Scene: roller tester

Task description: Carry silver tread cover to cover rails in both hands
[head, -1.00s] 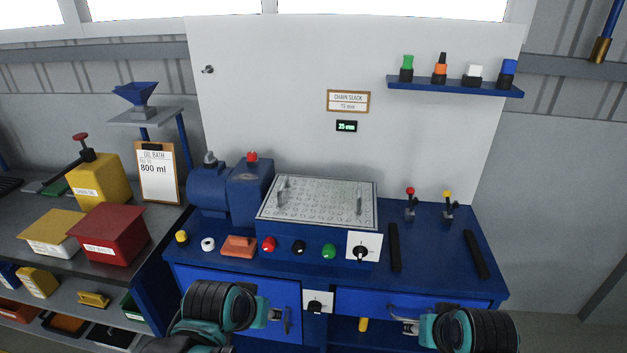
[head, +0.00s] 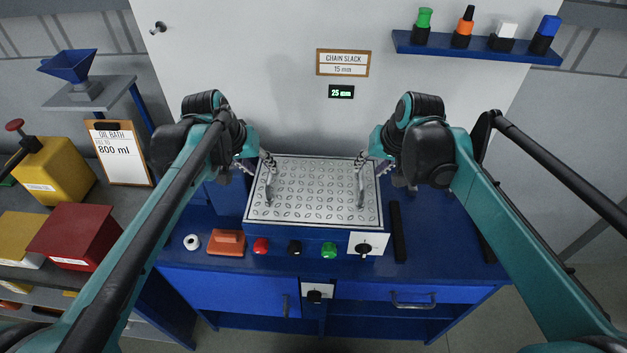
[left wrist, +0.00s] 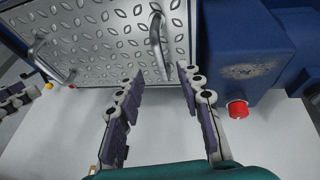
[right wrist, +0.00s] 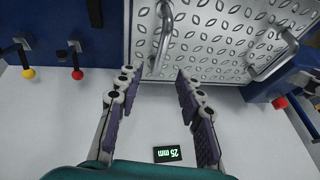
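The silver tread cover (head: 313,192) lies on the blue housing in the middle of the bench, with an upright bar handle near each side. My left gripper (head: 267,160) is at the far end of the left handle (head: 269,188). In the left wrist view its fingers (left wrist: 160,75) are open, with the handle (left wrist: 157,45) just ahead between them. My right gripper (head: 366,160) is at the far end of the right handle (head: 361,190). In the right wrist view its fingers (right wrist: 158,75) are open, the handle (right wrist: 163,38) just ahead. Black rails (head: 397,232) lie right of the housing, the farther one partly hidden.
Red, black and green buttons (head: 329,250) and a rotary switch (head: 364,248) line the housing's front. An orange block (head: 227,242) sits front left. A blue motor with a red knob (left wrist: 238,109) stands beside the cover. The wall with a lit display (head: 341,92) is behind.

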